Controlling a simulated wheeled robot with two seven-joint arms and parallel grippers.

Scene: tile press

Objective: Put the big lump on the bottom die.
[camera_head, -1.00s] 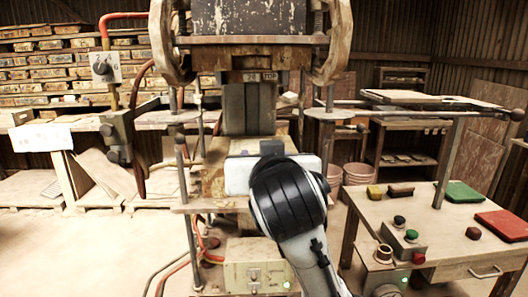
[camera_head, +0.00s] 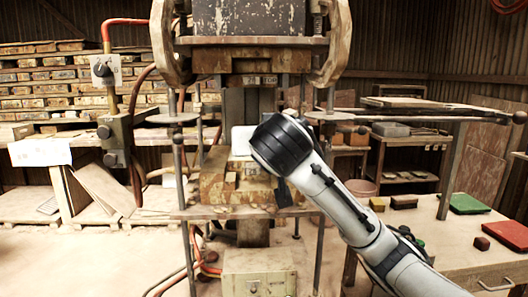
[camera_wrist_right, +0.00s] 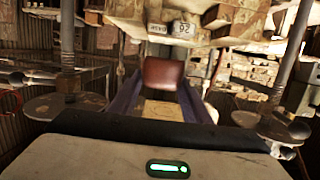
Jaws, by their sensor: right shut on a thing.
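A reddish-brown lump (camera_wrist_right: 163,80), which I take as the big lump, sits between the two bluish fingers of my right gripper (camera_wrist_right: 161,88) in the right wrist view. The gripper is shut on it. In the head view, my wrist hides the lump and fingers; only the gripper's white body shows, in front of the press opening. The bottom die (camera_head: 212,187) is the worn tan block on the press's lower plate, partly covered by my arm. The top die (camera_head: 250,80), marked "TOP", hangs above. I cannot tell the gap between lump and die. My left gripper is not in view.
Upright rods (camera_head: 318,200) stand on both sides of the press opening. A wooden table (camera_head: 450,235) at the right holds several small lumps, a green pad (camera_head: 467,204) and a red pad (camera_head: 505,235). A switch box (camera_head: 115,130) stands at the left.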

